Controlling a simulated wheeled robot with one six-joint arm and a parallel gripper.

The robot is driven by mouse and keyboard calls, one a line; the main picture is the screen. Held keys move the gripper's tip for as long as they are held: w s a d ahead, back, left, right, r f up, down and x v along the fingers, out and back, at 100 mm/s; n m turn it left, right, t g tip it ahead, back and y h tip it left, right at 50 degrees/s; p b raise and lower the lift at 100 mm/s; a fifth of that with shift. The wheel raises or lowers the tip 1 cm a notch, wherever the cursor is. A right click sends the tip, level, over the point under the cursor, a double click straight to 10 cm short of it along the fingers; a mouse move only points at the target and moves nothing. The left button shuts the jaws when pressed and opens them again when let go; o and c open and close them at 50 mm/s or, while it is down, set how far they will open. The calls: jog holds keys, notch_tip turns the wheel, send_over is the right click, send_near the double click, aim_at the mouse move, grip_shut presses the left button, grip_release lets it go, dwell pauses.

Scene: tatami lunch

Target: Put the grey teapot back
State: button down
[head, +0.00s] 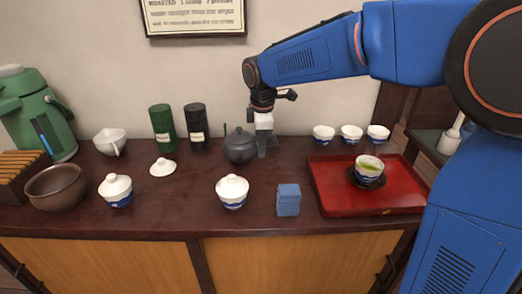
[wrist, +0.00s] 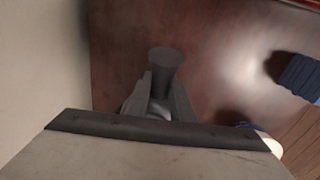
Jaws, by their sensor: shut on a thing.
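The dark grey teapot (head: 240,146) is upright at the back of the counter, left of my gripper (head: 264,148). It looks to be on the counter top or very near it; I cannot tell if it touches. In the wrist view my gripper (wrist: 158,100) is shut on the teapot's grey side handle (wrist: 165,60), whose flared end sticks out beyond the fingers. The teapot's body is hidden in the wrist view behind the gripper's own housing.
Dark green (head: 162,127) and black (head: 195,126) canisters stand left of the teapot. A lidded cup (head: 232,191) and a blue block (head: 288,200) stand in front. A red tray (head: 330,197) with a tea cup (head: 368,168) is at right, several white cups (head: 324,133) behind it.

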jog(key=shift+f, duration=0.9)
jog(key=shift+f, duration=0.1)
jog(key=c, duration=1.6)
grip_release()
jog(key=shift+o, duration=0.2)
notch_tip(320, 180, up, 12)
jog(key=s, duration=0.2)
jog(key=s+d+f+m, duration=0.2)
jog(key=s+d+m, duration=0.2)
jog(key=s+d, duration=0.3)
jog(key=s+d+f+m+t, duration=0.1)
jog(key=s+d+f+m, duration=0.1)
jog(key=s+d+m, duration=0.2)
jog(key=s+d+f+m, duration=0.2)
jog(key=s+d+m, duration=0.3)
jog(key=s+d, duration=0.4)
jog(key=shift+s+d+t, duration=0.35)
jog(key=shift+s+t, duration=0.05)
jog(key=shift+s, duration=0.35)
jog(key=s+d+f+m, duration=0.1)
jog(key=s+f, duration=0.1)
jog(key=s+d+f+m, duration=0.1)
jog(key=s+f+m, duration=0.1)
jog(key=s, duration=0.1)
jog(key=s+d+f+m, duration=0.1)
jog(key=s+f+m, duration=0.1)
jog(key=s, duration=0.1)
jog(key=shift+s+d+f+t, duration=0.15)
jog(key=shift+d+f+t, duration=0.1)
jog(key=shift+t, duration=0.15)
